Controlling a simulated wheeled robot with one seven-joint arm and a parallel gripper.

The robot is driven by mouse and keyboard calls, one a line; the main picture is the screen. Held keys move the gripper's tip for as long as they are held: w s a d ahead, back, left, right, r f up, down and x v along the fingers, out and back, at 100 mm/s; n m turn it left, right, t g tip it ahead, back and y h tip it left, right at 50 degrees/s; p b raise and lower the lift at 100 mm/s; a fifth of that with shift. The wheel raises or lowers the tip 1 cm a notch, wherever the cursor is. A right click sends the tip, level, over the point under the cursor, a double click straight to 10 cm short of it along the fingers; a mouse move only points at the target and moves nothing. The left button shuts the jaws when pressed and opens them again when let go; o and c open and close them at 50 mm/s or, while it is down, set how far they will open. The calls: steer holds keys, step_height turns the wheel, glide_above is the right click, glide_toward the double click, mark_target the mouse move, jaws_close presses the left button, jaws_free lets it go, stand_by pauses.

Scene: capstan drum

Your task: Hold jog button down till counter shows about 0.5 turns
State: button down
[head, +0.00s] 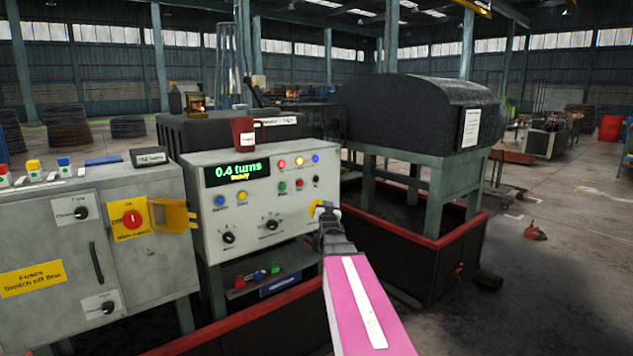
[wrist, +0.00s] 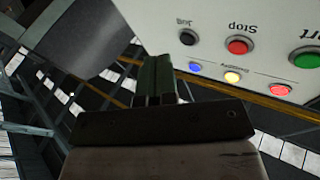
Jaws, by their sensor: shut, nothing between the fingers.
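My gripper (head: 322,212) is below the jog button at the panel's right edge. In the wrist view, its dark fingers (wrist: 157,65) are shut and empty, apart from the button in the picture.
Lamps in red, yellow and blue (head: 315,159) sit above the buttons. A red mug (head: 243,131) stands on the panel's top edge. The dark covered drum (head: 410,112) stands on a green frame to the right, with a red-rimmed base (head: 407,233) below. A grey cabinet (head: 75,250) is left.

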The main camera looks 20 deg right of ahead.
mark_target(316, 179)
steer(key=d+r+m+t+h, duration=0.1)
steer(key=d+r+t+h, duration=0.1)
steer(key=r, duration=0.6)
steer(key=shift+s+d+t+h, duration=0.3)
steer(key=shift+d+t, duration=0.4)
steer(key=shift+d, duration=0.4)
steer(key=shift+w+f, duration=0.1)
steer(key=shift+w, duration=0.1)
steer(key=shift+w+a, duration=0.5)
steer(key=shift+w, duration=0.85)
steer(key=shift+w+a, duration=0.5)
steer(key=shift+w, duration=0.85)
steer(key=shift+w+a, duration=0.5)
steer(key=shift+w, duration=0.85)
steer(key=shift+w+a, duration=0.1)
steer(key=shift+w, duration=0.05)
steer(key=shift+w+a, duration=0.1)
steer(key=shift+w, duration=0.15)
steer(key=shift+w+a, duration=0.15)
steer(key=shift+w, duration=0.2)
steer(key=shift+s, duration=0.15)
steer(key=shift+s+d, duration=0.3)
steer(key=shift+s, duration=0.3)
